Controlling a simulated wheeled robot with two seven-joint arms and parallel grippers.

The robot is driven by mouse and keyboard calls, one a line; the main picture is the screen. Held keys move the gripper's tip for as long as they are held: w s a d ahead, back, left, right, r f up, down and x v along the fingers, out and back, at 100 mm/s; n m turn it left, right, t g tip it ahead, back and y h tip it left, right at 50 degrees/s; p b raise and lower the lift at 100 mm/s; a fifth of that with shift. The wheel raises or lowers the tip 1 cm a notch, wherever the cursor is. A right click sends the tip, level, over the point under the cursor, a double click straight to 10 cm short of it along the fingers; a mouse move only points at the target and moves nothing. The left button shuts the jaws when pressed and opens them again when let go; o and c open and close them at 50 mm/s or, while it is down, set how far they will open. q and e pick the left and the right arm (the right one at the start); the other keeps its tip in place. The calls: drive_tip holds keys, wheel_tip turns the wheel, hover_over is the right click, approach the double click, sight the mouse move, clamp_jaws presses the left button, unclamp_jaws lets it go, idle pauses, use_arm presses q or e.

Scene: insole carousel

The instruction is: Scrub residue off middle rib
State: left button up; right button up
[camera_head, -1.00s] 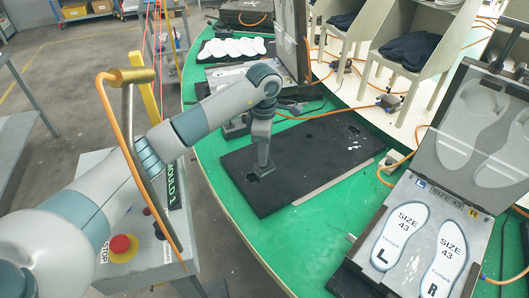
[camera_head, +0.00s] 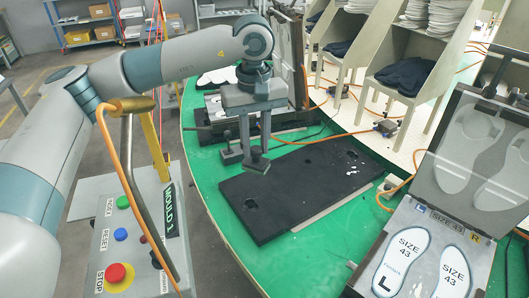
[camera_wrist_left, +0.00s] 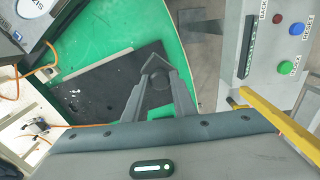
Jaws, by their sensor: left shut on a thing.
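A flat black plate (camera_head: 300,190) lies on the green table. Small white flecks of residue (camera_head: 352,168) show near its right end, and a dark recess is at each end. It also shows in the left wrist view (camera_wrist_left: 95,82). I cannot make out a separate middle rib. My left gripper (camera_head: 244,158) hangs over the plate's far left edge, fingers pointing down. It is shut on a small dark pad (camera_head: 257,160), partly hidden by the fingers; the pad shows dark between the fingertips in the wrist view (camera_wrist_left: 158,82). My right gripper is not in view.
An open mould with size 43 insoles (camera_head: 408,250) stands at the right. A control box (camera_head: 130,235) with a red stop button is at the lower left. Racks with dark cloths (camera_head: 408,78) stand behind. An orange hose (camera_head: 345,133) crosses the table behind the plate.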

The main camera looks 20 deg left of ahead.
use_arm(q)
drive_tip(key=s+a+r+m, duration=0.2)
drive_tip(key=s+r+m, duration=0.1)
drive_tip(key=s, duration=0.3)
drive_tip(key=shift+r+m, duration=0.3)
drive_tip(key=shift+m, duration=0.1)
